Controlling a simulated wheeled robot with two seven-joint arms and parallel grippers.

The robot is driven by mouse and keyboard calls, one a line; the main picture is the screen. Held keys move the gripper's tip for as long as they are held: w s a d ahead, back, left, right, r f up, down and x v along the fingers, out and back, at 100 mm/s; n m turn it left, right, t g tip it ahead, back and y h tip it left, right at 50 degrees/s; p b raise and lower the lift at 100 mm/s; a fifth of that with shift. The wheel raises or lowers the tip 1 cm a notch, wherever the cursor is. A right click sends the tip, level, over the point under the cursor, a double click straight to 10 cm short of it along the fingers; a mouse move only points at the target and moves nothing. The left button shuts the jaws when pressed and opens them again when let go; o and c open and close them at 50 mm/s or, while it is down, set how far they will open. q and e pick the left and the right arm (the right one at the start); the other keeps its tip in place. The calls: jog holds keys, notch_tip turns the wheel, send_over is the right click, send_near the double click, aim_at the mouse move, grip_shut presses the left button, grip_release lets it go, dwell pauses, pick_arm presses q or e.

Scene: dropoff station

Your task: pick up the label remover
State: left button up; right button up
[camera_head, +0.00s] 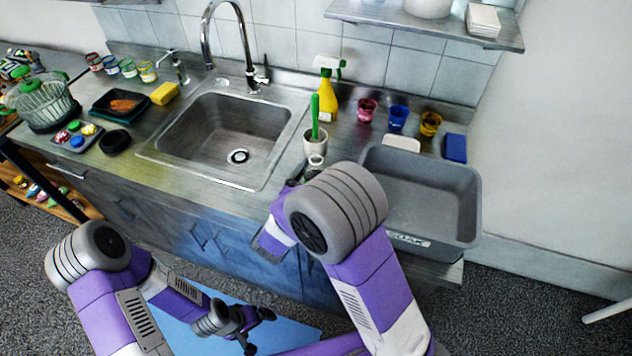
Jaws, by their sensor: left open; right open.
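No label can be read that names the label remover; the yellow spray bottle (328,97) with a green and white trigger is a likely match. It stands upright at the back of the counter, right of the sink. In front of it a white cup (315,143) holds a green-handled tool (315,115). My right gripper (297,174) is mostly hidden behind its own arm, at the counter's front edge near the white cup. My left gripper (258,330) is open and empty, low in front of the cabinet over a blue mat.
A metal sink (180,150) with a tall faucet (247,60) lies left of the bottle. A grey bin (450,205) stands at right, with small pink, blue and yellow cups (398,117) and a blue sponge (455,148) behind it. A shelf (400,25) hangs above.

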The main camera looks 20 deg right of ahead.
jog(key=shift+w+d, duration=0.1)
jog(key=shift+w, duration=0.05)
jog(key=c, duration=1.2)
jog(key=shift+r, duration=0.2)
